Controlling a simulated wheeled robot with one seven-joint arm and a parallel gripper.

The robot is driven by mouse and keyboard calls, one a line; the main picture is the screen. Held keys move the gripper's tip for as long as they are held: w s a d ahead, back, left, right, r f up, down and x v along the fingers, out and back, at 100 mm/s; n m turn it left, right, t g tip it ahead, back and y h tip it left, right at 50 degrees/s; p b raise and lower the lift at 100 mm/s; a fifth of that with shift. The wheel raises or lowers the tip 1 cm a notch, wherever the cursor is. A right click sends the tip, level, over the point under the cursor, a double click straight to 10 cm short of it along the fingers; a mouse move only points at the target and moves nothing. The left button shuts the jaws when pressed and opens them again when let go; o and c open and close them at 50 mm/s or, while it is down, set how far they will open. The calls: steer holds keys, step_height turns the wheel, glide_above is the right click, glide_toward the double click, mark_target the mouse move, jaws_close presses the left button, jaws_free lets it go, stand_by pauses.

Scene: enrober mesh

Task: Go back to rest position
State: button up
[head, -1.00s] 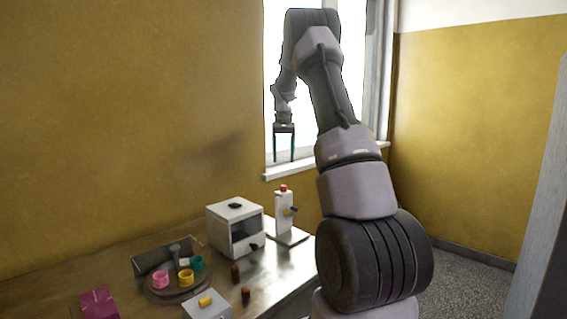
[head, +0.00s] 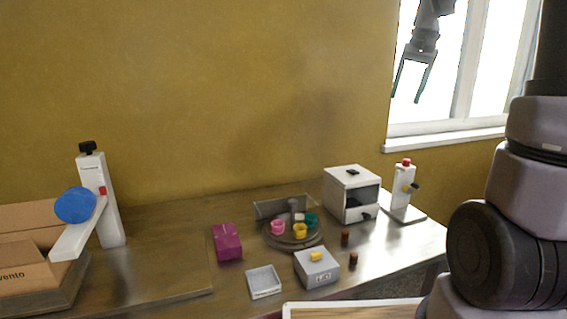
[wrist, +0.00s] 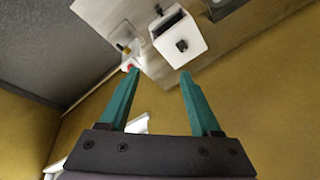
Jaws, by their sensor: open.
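My gripper (head: 411,84) is raised high in front of the window, above and behind the table. Its two teal fingers are apart with nothing between them. It also shows open and empty in the wrist view (wrist: 160,85). Below it in that view are a white box-shaped machine (wrist: 180,38) and part of a white stand with a red top. My arm stands at the right of the head view, partly out of the picture at the top.
The table (head: 165,268) holds the white machine (head: 350,180), a red-topped stand (head: 404,182), a round tray with coloured cups (head: 292,242), a magenta box (head: 227,242), a lidded grey box (head: 317,268) and a white tray (head: 264,283). A blue-disc stand (head: 108,195) and cardboard box (head: 28,262) are left.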

steer(key=s+a+t, duration=0.2)
steer(key=s+a, duration=0.2)
steer(key=s, duration=0.7)
steer(key=s+a+t+y, duration=0.1)
steer(key=s+a, duration=0.4)
steer(key=s, duration=0.6)
steer(key=shift+s+f+t, duration=0.3)
steer(key=shift+f+t, duration=0.1)
steer(key=shift+t, duration=0.2)
